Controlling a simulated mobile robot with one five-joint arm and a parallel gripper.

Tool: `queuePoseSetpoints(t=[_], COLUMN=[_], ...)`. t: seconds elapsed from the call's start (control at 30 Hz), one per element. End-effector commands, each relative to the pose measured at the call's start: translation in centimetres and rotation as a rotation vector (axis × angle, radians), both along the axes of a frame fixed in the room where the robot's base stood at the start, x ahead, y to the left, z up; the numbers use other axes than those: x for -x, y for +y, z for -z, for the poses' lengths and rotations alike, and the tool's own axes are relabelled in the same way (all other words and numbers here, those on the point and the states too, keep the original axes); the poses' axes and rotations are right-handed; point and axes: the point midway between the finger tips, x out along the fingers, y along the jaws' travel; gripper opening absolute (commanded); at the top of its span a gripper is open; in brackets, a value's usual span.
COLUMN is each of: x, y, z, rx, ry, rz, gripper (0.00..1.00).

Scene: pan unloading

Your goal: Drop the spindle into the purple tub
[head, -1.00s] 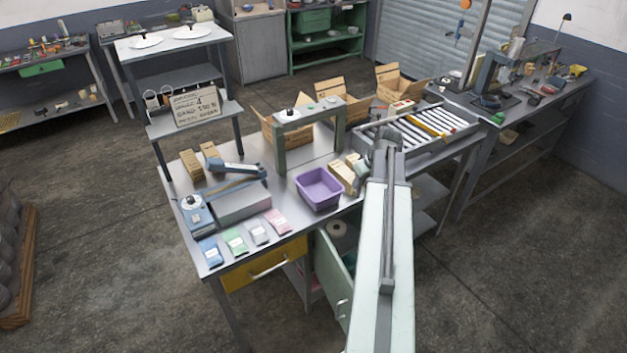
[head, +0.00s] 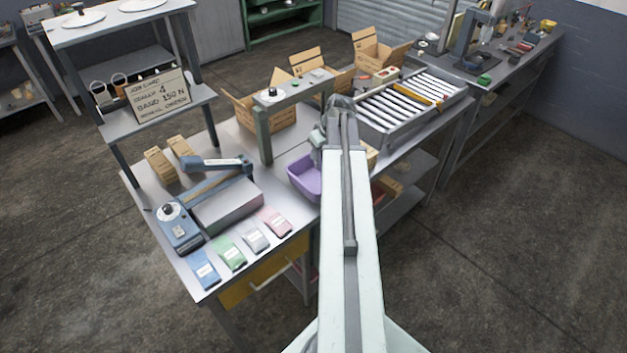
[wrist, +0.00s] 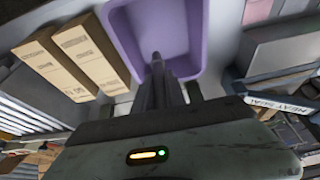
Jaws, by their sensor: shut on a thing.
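The purple tub (head: 303,176) stands on the metal table, its right part hidden behind my arm in the head view. In the wrist view the tub (wrist: 196,38) is at the top centre, and the part of its inside that shows looks empty. My gripper (wrist: 156,60) has its dark fingers close together, with their tips overlapping the tub's near rim in the picture. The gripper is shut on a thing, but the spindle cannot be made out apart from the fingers. In the head view the fingers are hidden by my arm.
Two cardboard boxes (wrist: 85,55) stand beside the tub. A grey frame (head: 262,135) rises behind it. A blue-handled sealer (head: 215,200) and several coloured packets (head: 254,240) lie to the left. A roller conveyor (head: 415,95) is at the right.

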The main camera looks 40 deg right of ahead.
Motion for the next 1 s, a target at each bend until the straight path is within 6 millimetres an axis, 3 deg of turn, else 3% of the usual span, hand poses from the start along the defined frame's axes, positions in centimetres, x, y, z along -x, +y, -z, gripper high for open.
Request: queuePoseSetpoints(t=[0.4,0.7,0.73,0.8,1.0], x=[0.1,0.2,0.2,0.2,0.2], y=[-0.2,-0.2,-0.2,-0.3,-0.3], z=[5.6,5.6,5.6,5.6,5.6], rx=[0.000,0.000,0.000,0.000,0.000], ry=[0.000,0.000,0.000,0.000,0.000], rz=[0.003,0.004,0.004,0.004,0.005], gripper=[0.00,0.00,0.19,0.38,0.41])
